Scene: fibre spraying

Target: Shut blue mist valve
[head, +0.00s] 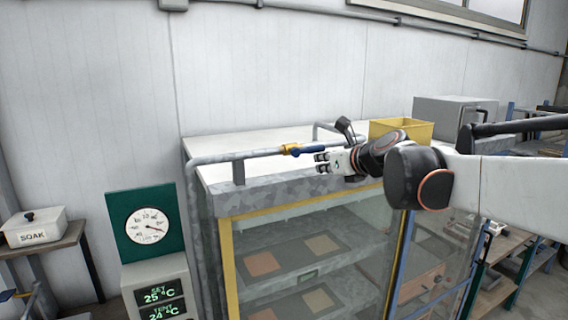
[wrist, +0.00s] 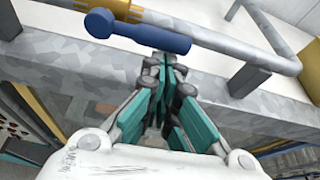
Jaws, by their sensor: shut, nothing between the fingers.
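The blue mist valve handle (head: 309,151) sits on a brass valve body (head: 290,149) on the grey pipe along the cabinet's top front edge. The handle points right, roughly along the pipe. In the wrist view the blue handle (wrist: 140,31) lies across the top, with the brass body (wrist: 72,8) at its left end. My gripper (head: 322,162) is just right of the handle's free end in the head view. In the wrist view my gripper's fingertips (wrist: 167,62) are shut and empty, just below the handle. I cannot tell whether they touch it.
The grey pipe (head: 213,158) runs above the glass-fronted cabinet (head: 262,193). A yellow bin (head: 402,127) and a grey box (head: 453,112) stand behind my arm. A gauge panel (head: 115,215) and a temperature display (head: 160,293) are at left. A SOAK box (head: 35,228) stands further left.

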